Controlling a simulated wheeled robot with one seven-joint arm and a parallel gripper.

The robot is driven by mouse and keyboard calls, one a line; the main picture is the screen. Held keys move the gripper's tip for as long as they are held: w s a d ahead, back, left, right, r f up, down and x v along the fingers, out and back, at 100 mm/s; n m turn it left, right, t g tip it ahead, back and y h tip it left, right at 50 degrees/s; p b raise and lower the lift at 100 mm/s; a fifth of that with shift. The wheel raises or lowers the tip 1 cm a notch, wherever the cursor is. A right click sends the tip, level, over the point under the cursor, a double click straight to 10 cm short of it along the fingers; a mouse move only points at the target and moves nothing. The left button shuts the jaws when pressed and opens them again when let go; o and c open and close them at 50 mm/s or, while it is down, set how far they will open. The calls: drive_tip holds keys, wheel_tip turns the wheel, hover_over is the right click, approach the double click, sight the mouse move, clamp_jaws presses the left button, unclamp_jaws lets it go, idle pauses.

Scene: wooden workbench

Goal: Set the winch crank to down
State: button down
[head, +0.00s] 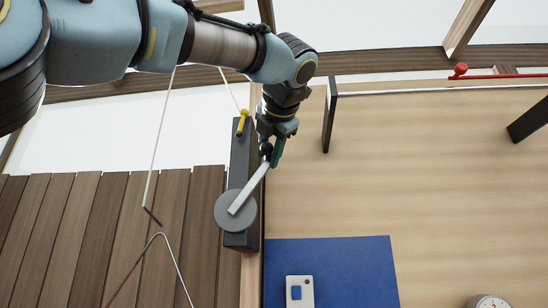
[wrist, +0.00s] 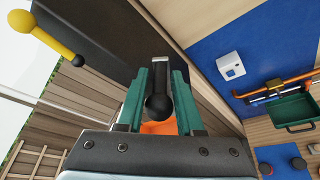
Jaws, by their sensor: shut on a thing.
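The winch has a dark upright housing (head: 240,160) at the bench's left edge in the head view, with a round grey disc (head: 224,212) on it. A pale flat crank arm (head: 248,193) runs from the disc up and to the right. My gripper (head: 270,156) is at its upper end. In the wrist view the green fingers of my gripper (wrist: 159,100) are shut on the crank's black ball knob (wrist: 157,107), one on each side. The end of the crank arm (wrist: 161,72) shows beyond the knob. The fingers partly hide the knob in the head view.
A yellow-handled lever (head: 242,121) is close left of my gripper. A dark post (head: 329,120) stands to the right. A blue mat (head: 350,262) with a white switch box (head: 300,291) lies lower right. The wooden bench top (head: 430,170) between is mostly clear.

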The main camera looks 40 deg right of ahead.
drive_tip(key=shift+w+a+f, duration=0.1)
drive_tip(key=shift+w+a, duration=0.1)
drive_tip(key=shift+w, duration=0.05)
drive_tip(key=c, duration=0.8)
unclamp_jaws()
drive_tip(key=shift+s, duration=0.15)
drive_tip(key=shift+s+a, duration=0.15)
drive_tip(key=shift+s, duration=0.2)
drive_tip(key=b+v, duration=0.2)
drive_tip(key=v, duration=0.8)
drive_tip(key=shift+w, duration=0.15)
